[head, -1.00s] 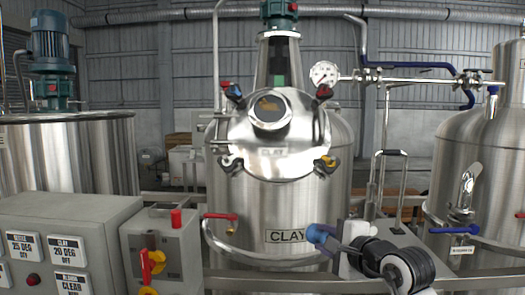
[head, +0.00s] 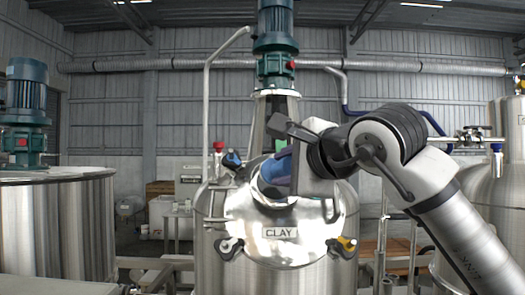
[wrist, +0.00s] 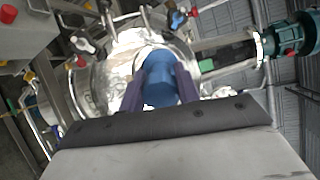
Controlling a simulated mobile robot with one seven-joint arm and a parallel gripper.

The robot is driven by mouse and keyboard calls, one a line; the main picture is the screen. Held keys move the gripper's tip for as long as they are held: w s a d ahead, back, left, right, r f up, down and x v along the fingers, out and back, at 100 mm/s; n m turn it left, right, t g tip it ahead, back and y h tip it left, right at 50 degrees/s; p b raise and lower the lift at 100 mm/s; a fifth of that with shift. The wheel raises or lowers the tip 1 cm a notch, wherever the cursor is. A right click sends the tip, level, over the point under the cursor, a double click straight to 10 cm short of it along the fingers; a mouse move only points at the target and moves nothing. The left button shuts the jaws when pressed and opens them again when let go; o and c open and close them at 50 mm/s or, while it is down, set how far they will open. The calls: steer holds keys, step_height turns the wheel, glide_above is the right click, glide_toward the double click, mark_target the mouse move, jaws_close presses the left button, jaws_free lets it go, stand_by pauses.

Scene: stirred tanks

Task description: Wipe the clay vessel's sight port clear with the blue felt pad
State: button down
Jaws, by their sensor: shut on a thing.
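The clay vessel (head: 285,245) stands in the middle of the head view, with a CLAY plate on its shiny sloping lid. Its round sight port (head: 258,192) is mostly hidden behind the pad and my gripper; a little of its rim shows. My gripper (head: 284,172) is at the port, shut on the blue felt pad (head: 270,173). In the wrist view, the pad (wrist: 160,82) sits between my two dark fingers (wrist: 160,92), in front of the lid (wrist: 112,68). I cannot tell whether the pad touches the glass, nor how clear the glass is.
Clamps with coloured knobs (head: 347,243) ring the lid. A green-based motor (head: 276,45) and its neck rise behind the port. A bent steel pipe (head: 207,110) stands to the left. Other steel tanks stand at left (head: 60,225) and right (head: 500,215).

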mark_target(274, 163)
steer(key=shift+r+x, duration=0.2)
steer(key=shift+x, duration=0.85)
steer(key=shift+r+x, duration=0.25)
steer(key=shift+x, duration=0.8)
steer(key=shift+w+d+f, duration=0.1)
steer(key=shift+w+f, duration=0.05)
steer(key=shift+w, duration=0.2)
steer(key=shift+d, duration=3.45)
steer(key=shift+a+b, duration=0.65)
steer(key=shift+a, duration=2.85)
